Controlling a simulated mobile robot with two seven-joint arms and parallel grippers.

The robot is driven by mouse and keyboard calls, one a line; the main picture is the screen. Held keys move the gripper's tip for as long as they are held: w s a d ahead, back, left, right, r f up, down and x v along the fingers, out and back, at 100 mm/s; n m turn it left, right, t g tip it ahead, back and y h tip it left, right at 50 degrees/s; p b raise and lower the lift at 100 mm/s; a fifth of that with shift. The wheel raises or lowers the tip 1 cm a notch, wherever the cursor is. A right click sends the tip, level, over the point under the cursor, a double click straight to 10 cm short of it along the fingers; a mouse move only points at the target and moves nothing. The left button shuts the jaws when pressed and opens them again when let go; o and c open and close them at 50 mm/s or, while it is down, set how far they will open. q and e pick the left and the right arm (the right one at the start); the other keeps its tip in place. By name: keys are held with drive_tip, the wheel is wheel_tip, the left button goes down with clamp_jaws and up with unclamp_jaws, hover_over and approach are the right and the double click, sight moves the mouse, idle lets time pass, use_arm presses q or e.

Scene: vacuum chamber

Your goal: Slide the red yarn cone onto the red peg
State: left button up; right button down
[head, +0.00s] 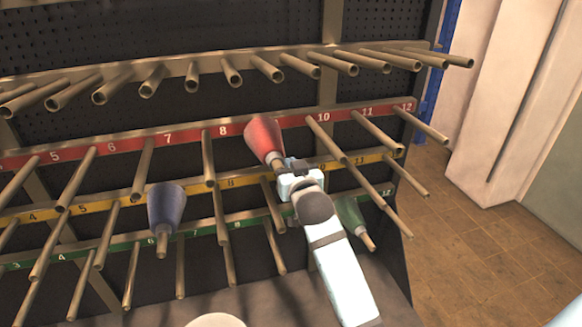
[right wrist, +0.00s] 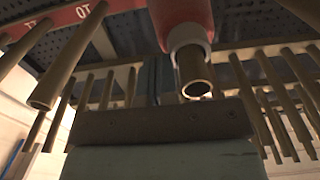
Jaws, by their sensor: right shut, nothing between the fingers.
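The red yarn cone (head: 263,138) sits around a peg of the red row (head: 190,135), between the labels 8 and 10. Its wide end is toward the rack. In the right wrist view the red cone (right wrist: 182,18) shows a pale collar at its narrow end, and the open end of the metal peg (right wrist: 195,78) sticks out of it. My right gripper (head: 287,170) is shut and empty, just in front of the cone's narrow end. It hides part of the peg in the head view. I cannot tell whether it touches the peg. My left gripper is not in view.
A blue cone (head: 166,208) sits on a lower peg to the left. A green cone (head: 350,213) sits on a lower peg to the right, partly behind my right arm. Bare pegs stick out all around. Open tiled floor (head: 480,240) lies right of the rack.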

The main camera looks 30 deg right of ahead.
drive_tip(key=shift+x, duration=0.8)
drive_tip(key=shift+w, duration=0.1)
drive_tip(key=shift+p+v, duration=0.55)
drive_tip(key=shift+v, duration=1)
